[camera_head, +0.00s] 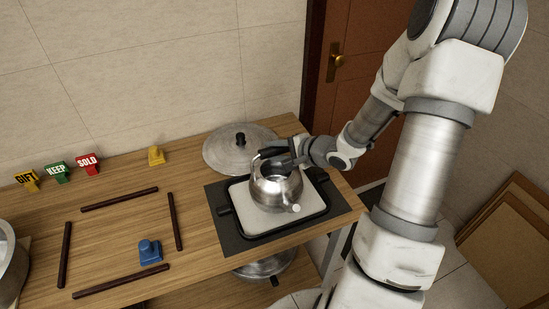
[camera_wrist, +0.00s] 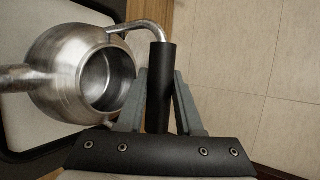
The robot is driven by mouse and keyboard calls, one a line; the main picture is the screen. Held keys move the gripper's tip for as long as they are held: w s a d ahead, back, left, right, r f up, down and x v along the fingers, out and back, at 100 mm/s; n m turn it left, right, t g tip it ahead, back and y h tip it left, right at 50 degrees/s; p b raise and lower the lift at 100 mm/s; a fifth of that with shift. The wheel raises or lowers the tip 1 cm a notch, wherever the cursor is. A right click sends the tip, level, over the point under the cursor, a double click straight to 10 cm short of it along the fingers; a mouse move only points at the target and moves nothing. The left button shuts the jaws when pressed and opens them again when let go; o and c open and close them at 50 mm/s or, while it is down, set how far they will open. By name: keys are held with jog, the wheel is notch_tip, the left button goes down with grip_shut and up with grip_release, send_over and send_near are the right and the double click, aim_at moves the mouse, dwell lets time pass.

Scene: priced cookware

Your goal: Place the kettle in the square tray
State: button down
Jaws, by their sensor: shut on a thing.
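The kettle (camera_head: 276,188) is silver metal, round and lidless, with a dark handle grip (camera_wrist: 160,88). It appears upright within the outline of the square tray (camera_head: 321,193), which has a black rim, side handles and a pale inside. I cannot tell whether the kettle's base touches the tray. My gripper (camera_head: 288,152) comes in from the right and is shut on the kettle's handle. In the wrist view the fingers of my gripper (camera_wrist: 160,100) stand on both sides of the grip. The kettle's open mouth (camera_wrist: 107,80) and its spout (camera_wrist: 15,78) show to the left.
The tray lies on a dark mat (camera_head: 228,232) near the table's right end. A large lid (camera_head: 222,154) lies behind it. Dark sticks (camera_head: 175,222) frame an area at left with a blue object (camera_head: 149,251). A yellow object (camera_head: 156,155) and small signs (camera_head: 58,171) stand behind.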

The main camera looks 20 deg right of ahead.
jog(key=shift+f, duration=0.9)
jog(key=shift+r, duration=0.1)
jog(key=c, duration=1)
grip_release()
jog(key=shift+f, duration=0.25)
jog(key=o, duration=0.4)
jog(key=shift+o, duration=0.2)
jog(key=shift+r, duration=0.1)
jog(key=shift+s+d+r, duration=0.15)
jog(key=shift+s+r, duration=0.05)
jog(key=shift+r, duration=0.1)
jog(key=p+v, duration=0.3)
jog(key=v, duration=0.8)
jog(key=shift+s+p, duration=0.25)
jog(key=shift+p, duration=0.05)
